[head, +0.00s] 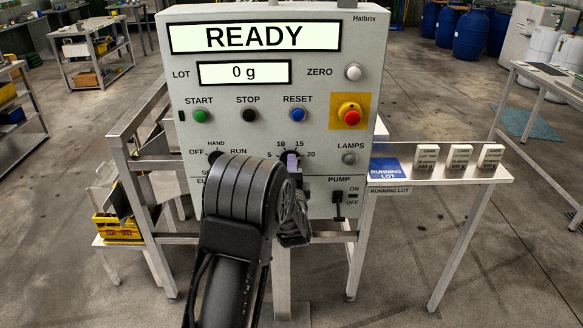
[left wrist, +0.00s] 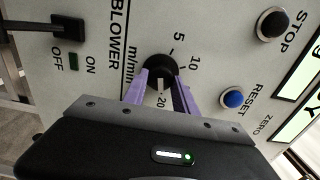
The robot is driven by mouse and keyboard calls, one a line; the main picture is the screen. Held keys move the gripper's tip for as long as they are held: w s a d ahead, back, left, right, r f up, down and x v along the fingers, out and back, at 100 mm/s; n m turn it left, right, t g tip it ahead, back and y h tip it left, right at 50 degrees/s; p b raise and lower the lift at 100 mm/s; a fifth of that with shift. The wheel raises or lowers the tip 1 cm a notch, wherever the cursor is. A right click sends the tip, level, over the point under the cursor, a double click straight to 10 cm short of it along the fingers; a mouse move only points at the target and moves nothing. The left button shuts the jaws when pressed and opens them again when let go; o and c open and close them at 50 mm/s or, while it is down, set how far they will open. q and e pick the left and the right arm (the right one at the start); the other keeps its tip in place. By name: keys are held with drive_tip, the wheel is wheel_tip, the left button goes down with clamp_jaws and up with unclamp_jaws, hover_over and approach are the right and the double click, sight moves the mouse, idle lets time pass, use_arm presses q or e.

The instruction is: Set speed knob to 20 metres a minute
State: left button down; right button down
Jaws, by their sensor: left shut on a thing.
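The black speed knob (left wrist: 158,68) sits on the grey panel inside a dial marked 5, 10, 15 and 20 in m/min. In the left wrist view its white pointer line points at or very near the 20 mark; the 15 mark is hidden there by a finger. My left gripper (left wrist: 160,90) is shut on the knob, one purple finger on each side. In the head view the left gripper (head: 292,165) reaches the dial from below and hides most of the knob. My right gripper is not in view.
The panel's display (head: 255,37) reads READY and the lot window (head: 244,73) reads 0 g. The reset button (head: 298,115), red emergency button (head: 351,114) and pump switch (head: 338,203) are near the knob. A side table (head: 445,175) with labelled blocks stands at right.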

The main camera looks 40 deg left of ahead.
use_arm(q)
drive_tip(key=c, duration=1)
unclamp_jaws()
drive_tip(key=b+v, duration=0.1)
drive_tip(key=v, duration=0.6)
drive_tip(key=shift+s+d, duration=0.3)
